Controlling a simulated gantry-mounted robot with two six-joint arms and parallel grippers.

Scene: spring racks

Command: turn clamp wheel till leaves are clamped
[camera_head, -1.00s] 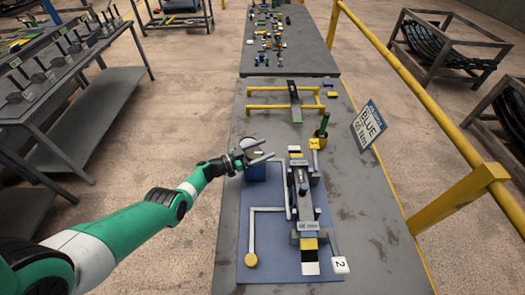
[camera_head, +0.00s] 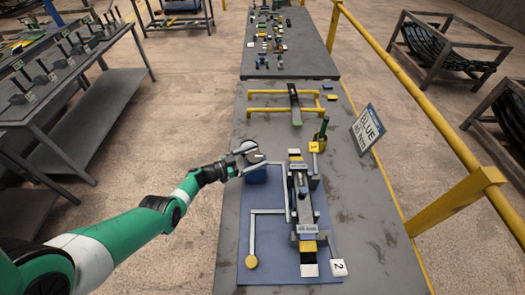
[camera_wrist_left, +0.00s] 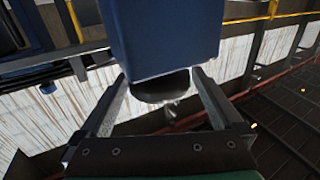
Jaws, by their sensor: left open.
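A clamp fixture with a bundle of dark leaves (camera_head: 302,205) lies lengthwise on a blue base plate (camera_head: 285,262). A blue block (camera_head: 256,175) stands at the plate's upper left. A dark round part, perhaps the clamp wheel (camera_head: 252,157), sits at the block's top. My left gripper (camera_head: 262,154) is open at this part. In the left wrist view, the open fingers (camera_wrist_left: 160,80) lie on either side of the dark round part (camera_wrist_left: 165,86), with the blue block (camera_wrist_left: 165,35) beyond it. Contact cannot be told. My right gripper is out of view.
A thin rod with a yellow knob (camera_head: 251,262) lies left of the fixture. A yellow rail (camera_head: 440,155) runs along the right. The bench's front right is clear.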

